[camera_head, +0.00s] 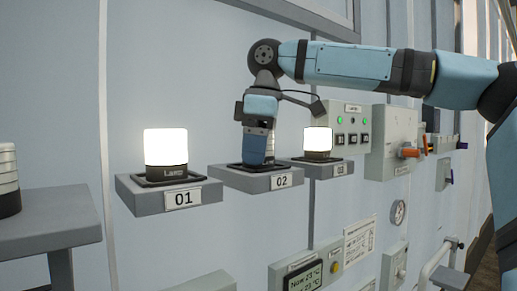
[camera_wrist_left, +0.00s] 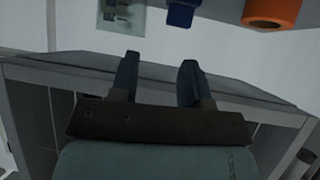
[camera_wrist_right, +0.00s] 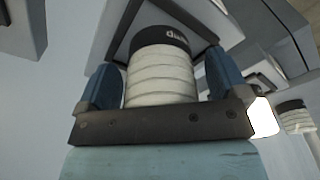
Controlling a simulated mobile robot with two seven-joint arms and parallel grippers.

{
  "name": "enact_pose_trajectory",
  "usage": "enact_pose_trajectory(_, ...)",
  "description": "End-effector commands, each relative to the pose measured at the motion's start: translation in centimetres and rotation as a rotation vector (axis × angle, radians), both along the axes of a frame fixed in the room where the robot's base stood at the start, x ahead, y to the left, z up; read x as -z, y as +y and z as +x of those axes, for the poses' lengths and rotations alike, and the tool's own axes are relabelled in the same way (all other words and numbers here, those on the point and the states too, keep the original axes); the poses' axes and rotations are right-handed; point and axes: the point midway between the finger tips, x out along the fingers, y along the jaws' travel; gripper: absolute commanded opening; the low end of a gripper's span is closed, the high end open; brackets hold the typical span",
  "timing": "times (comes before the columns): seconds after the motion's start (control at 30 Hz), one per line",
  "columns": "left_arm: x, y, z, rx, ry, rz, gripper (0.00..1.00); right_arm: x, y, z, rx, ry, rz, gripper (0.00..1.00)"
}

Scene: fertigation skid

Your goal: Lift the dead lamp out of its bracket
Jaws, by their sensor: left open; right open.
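The dead lamp, unlit with white ribs and a dark base, shows in the right wrist view (camera_wrist_right: 160,75), seated in its bracket (camera_wrist_right: 205,42). In the head view this bracket is the shelf labelled 02 (camera_head: 257,182), and my gripper hides most of the lamp. My right gripper (camera_head: 258,160) points down over it. In the right wrist view the open fingers (camera_wrist_right: 160,88) stand on either side of the lamp; I cannot tell whether they touch it. My left gripper (camera_wrist_left: 156,75) is open and empty, seen only in the left wrist view.
Lit lamps stand on shelf 01 (camera_head: 166,149) and shelf 03 (camera_head: 318,141), close on both sides. An unlit ribbed lamp (camera_head: 8,178) stands on a grey table (camera_head: 55,222) at the left edge. Control boxes (camera_head: 347,128) and valve handles (camera_head: 411,152) are to the right.

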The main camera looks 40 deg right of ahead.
Motion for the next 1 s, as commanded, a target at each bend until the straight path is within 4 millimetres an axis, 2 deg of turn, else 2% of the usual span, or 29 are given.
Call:
enact_pose_trajectory(0.03,0.0,0.0,-0.1,0.0,0.001,0.0,0.43,0.0,0.0,0.0,0.0,0.0,0.0,0.9)
enact_pose_trajectory(0.2,0.0,0.1,-0.3,0.002,0.003,0.002,0.43,0.0,0.0,0.0,0.0,0.0,0.0,0.51)
enact_pose_trajectory(0.27,0.0,0.1,-0.3,0.002,0.003,0.002,0.43,0.0,0.0,0.0,0.0,0.0,0.0,0.37)
enact_pose_trajectory(0.3,-0.1,0.1,-0.3,0.003,0.001,0.002,0.43,0.0,0.0,0.0,0.0,0.0,0.0,0.34)
enact_pose_trajectory(0.53,-0.3,0.1,-0.3,0.003,-0.002,0.001,0.43,-0.2,0.0,0.0,0.0,-0.001,0.0,0.34)
enact_pose_trajectory(0.63,-0.2,0.0,-0.3,0.005,-0.004,0.003,0.43,-1.0,0.0,0.0,0.0,-0.002,-0.001,0.34)
enact_pose_trajectory(1.0,-0.1,0.1,-0.3,0.026,-0.016,0.018,0.43,-8.0,0.1,0.0,-0.001,-0.001,0.0,0.34)
